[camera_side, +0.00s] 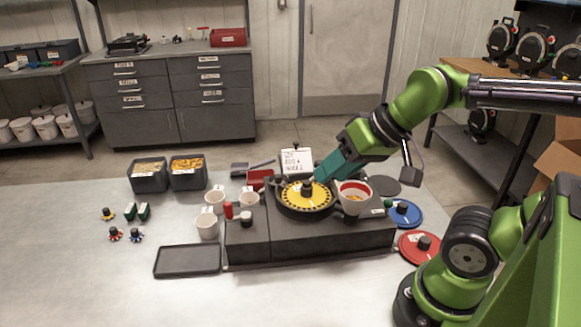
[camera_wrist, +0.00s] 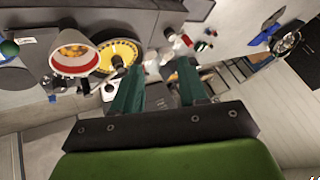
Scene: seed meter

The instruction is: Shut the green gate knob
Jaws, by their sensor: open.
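The green gate knob (camera_side: 388,202) is a small green ball at the right end of the dark seed meter (camera_side: 262,243), beside the hopper. It also shows at the far left edge of the wrist view (camera_wrist: 9,48). My gripper (camera_side: 321,174) has teal fingers and is open, with nothing visible between them. It hangs near the back right of the yellow disc, to the left of the knob and apart from it. In the wrist view both fingers (camera_wrist: 156,78) stand apart. The fingers partly overlap the area behind the disc in the side view.
The hopper cup (camera_side: 353,193), red inside with seeds, stands between gripper and knob. The yellow disc (camera_side: 290,203) has a black centre knob. A blue disc (camera_side: 407,217) and a red disc (camera_side: 411,244) lie right. A written card (camera_side: 297,160) stands behind.

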